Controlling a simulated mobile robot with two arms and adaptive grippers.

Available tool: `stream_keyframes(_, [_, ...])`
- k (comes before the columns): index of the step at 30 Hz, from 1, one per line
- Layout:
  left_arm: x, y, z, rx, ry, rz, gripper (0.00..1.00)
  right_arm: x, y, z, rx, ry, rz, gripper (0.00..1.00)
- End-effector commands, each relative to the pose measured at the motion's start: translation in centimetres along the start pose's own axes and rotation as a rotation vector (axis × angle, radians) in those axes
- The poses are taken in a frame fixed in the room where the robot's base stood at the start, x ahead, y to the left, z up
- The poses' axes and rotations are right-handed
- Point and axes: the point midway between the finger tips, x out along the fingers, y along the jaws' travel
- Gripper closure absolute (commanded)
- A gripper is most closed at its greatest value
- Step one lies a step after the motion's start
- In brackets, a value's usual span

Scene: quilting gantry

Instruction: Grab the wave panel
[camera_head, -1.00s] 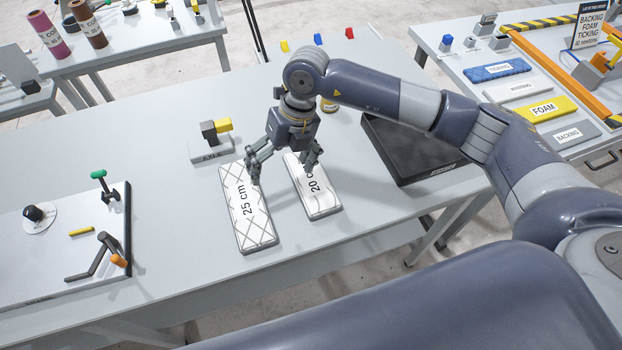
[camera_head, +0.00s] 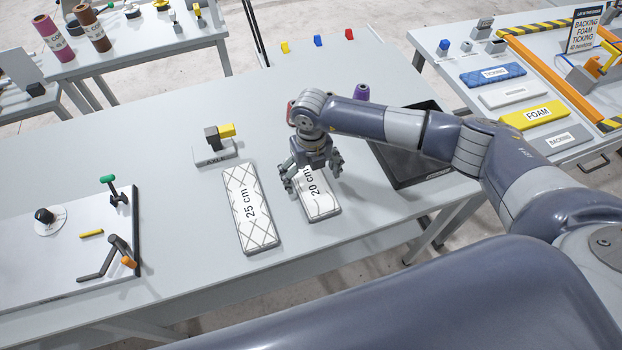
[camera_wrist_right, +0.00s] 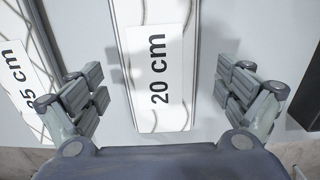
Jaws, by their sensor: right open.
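The wave panel (camera_head: 322,209), a white slab with wavy lines and a "20 cm" label, lies flat on the grey table. Its far part is hidden under my right gripper (camera_head: 313,180) in the head view. That gripper is open and empty, with its fingers apart on either side of the panel. In the right wrist view the panel (camera_wrist_right: 160,119) runs between the spread fingers (camera_wrist_right: 161,88), with a visible gap on each side. I cannot tell the exact height of the fingertips above the table. My left gripper is not in view.
A diamond-patterned panel (camera_head: 249,226) marked "25 cm" lies close to the left. A black tray (camera_head: 398,180) is close to the right. A stand marked "AXLE" (camera_head: 215,153) is behind left. A board with levers (camera_head: 60,265) occupies the table's left end.

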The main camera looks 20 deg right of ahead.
Motion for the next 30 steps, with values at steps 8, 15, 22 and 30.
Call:
stream_keyframes(8, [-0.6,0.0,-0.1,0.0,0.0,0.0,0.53,1.7,0.0,0.0,0.0,0.0,0.001,0.06])
stream_keyframes(15, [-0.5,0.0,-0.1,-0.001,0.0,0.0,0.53,1.7,0.1,0.0,0.0,0.0,0.001,0.26])
stream_keyframes(22, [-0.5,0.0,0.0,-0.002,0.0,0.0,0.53,1.7,0.1,0.0,0.0,0.0,0.002,0.46])
stream_keyframes(30, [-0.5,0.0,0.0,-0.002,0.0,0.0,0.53,1.7,0.1,0.0,0.0,0.0,0.002,0.46])
